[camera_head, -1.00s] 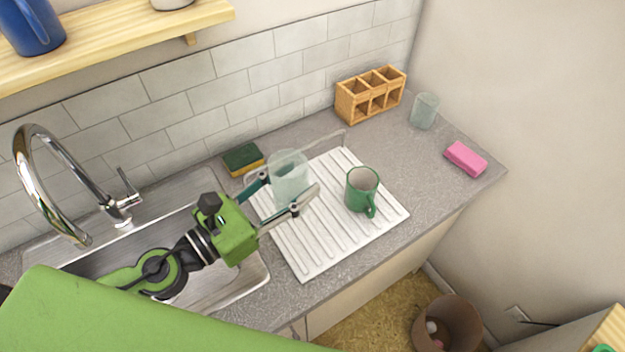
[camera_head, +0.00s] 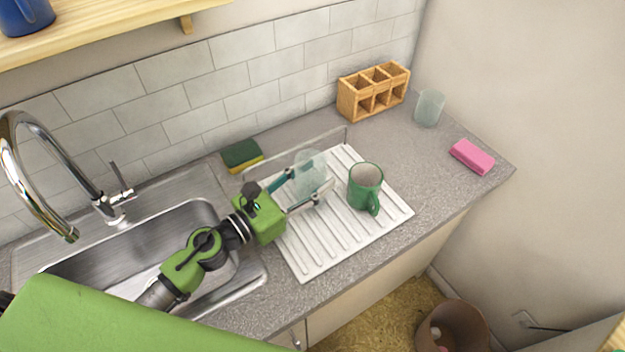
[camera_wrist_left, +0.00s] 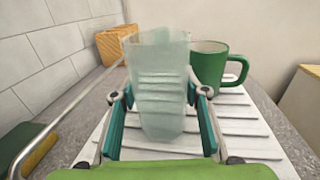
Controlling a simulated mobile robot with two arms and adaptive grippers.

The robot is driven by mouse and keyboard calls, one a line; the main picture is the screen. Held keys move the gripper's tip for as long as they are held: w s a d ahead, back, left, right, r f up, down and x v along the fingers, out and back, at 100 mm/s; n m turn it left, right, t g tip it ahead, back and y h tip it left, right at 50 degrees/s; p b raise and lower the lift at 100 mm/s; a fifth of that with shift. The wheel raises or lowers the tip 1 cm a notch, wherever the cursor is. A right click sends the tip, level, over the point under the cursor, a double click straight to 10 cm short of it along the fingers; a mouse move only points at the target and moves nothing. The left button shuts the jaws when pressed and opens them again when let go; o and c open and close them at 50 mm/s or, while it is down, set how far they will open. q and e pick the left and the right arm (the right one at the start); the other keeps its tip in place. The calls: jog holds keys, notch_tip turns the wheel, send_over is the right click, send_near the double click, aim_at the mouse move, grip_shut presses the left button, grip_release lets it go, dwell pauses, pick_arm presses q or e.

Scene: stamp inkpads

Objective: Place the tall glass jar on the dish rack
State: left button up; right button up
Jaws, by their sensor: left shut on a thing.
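The tall glass jar (camera_head: 311,173) is pale, clear glass and stands over the white dish rack (camera_head: 312,255), close to its back rail. My left gripper (camera_head: 305,187) is shut on the jar, with one finger on each side. In the left wrist view the jar (camera_wrist_left: 160,90) looks upright between the fingers (camera_wrist_left: 160,112), its lower end at the ribbed rack (camera_wrist_left: 250,143). I cannot tell whether its base touches the ribs. My right gripper is not in view.
A green mug (camera_head: 365,187) stands on the rack just right of the jar. A sponge (camera_head: 242,155) lies behind the sink (camera_head: 130,255). A wooden organizer (camera_head: 372,92), another glass (camera_head: 429,107) and a pink block (camera_head: 472,157) sit on the counter at the right.

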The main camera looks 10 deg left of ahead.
pick_arm(q)
jog(key=o, duration=1.3)
jog(key=shift+o, duration=0.2)
jog(key=shift+s, duration=0.1)
jog(key=b+v, duration=0.5)
jog(key=v, duration=0.5)
jog(key=shift+s+a, duration=0.15)
jog(key=shift+s, duration=0.05)
jog(key=shift+s+a+r, duration=0.15)
jog(key=shift+s+a, duration=0.25)
jog(key=shift+s, duration=0.15)
